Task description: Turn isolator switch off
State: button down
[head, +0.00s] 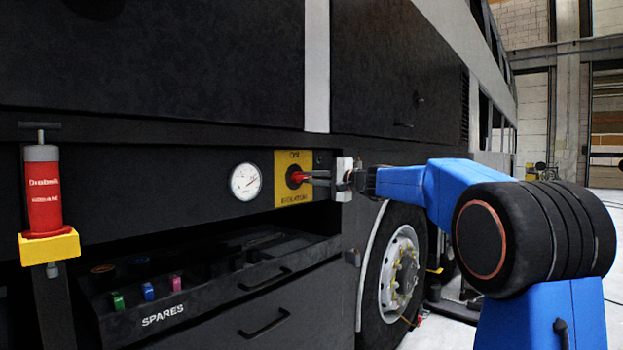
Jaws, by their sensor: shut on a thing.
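The isolator switch is a red knob (295,177) on a yellow plate (281,196) on the dark side of the coach. The plate carries the word ISOLATOR below the knob and a short word above it, too small to read surely. My gripper (306,176) comes in from the right, level with the knob, and its fingers are shut on the red knob. The fingers partly cover the knob, so its exact turn angle cannot be told.
A round white gauge (245,182) sits just left of the plate. Below, a dark SPARES tray (205,300) juts out, holding several coloured pieces. A red cylinder (43,195) stands in a yellow holder (49,246) at far left. A coach wheel (398,265) is below my arm.

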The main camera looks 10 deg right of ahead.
jog(key=shift+a+f, duration=0.15)
jog(key=shift+f, duration=0.1)
jog(key=c, duration=1.8)
grip_release()
jog(key=shift+c, duration=0.2)
jog(key=shift+r, duration=0.1)
jog(key=v, duration=1.7)
jog(key=shift+s, duration=0.15)
